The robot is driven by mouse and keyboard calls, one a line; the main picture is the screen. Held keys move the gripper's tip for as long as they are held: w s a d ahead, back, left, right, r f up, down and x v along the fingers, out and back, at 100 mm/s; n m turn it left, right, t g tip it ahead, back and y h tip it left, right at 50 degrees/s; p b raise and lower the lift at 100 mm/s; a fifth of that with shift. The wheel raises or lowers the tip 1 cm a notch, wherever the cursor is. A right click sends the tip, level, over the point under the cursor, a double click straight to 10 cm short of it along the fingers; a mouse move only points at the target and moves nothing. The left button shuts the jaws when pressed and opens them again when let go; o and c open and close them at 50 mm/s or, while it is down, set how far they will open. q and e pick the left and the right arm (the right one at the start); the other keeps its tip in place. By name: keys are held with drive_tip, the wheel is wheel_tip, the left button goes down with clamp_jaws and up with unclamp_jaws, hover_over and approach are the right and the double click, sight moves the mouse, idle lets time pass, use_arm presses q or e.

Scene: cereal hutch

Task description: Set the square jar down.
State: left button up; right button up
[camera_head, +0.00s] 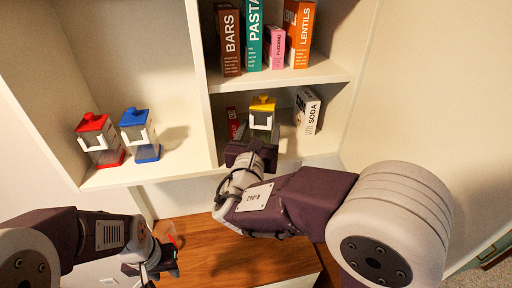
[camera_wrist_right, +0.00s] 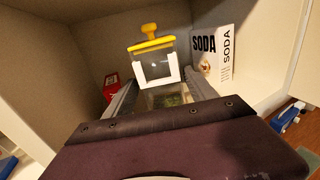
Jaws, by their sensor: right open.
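A square jar with a yellow lid (camera_head: 262,108) stands in the lower right compartment of the hutch; in the right wrist view it shows upright, its yellow lid (camera_wrist_right: 152,45) and white front bracket facing me. My right gripper (camera_wrist_right: 165,95) is open, with one finger on each side of the jar's lower part. Whether the fingers touch it, I cannot tell. The jar's base is mostly hidden by the gripper. My left gripper (camera_head: 168,262) is low over the wooden counter (camera_head: 235,250), away from the jars; its jaws are unclear.
A red-lidded jar (camera_head: 97,140) and a blue-lidded jar (camera_head: 141,135) stand in the left compartment. A white SODA box (camera_head: 307,112) stands right of the yellow-lidded jar, and a red box (camera_wrist_right: 111,86) is to its left. Several boxes, including BARS (camera_head: 229,42), fill the shelf above.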

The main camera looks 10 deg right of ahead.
drive_tip(key=b+v, duration=0.2)
drive_tip(key=v, duration=0.6)
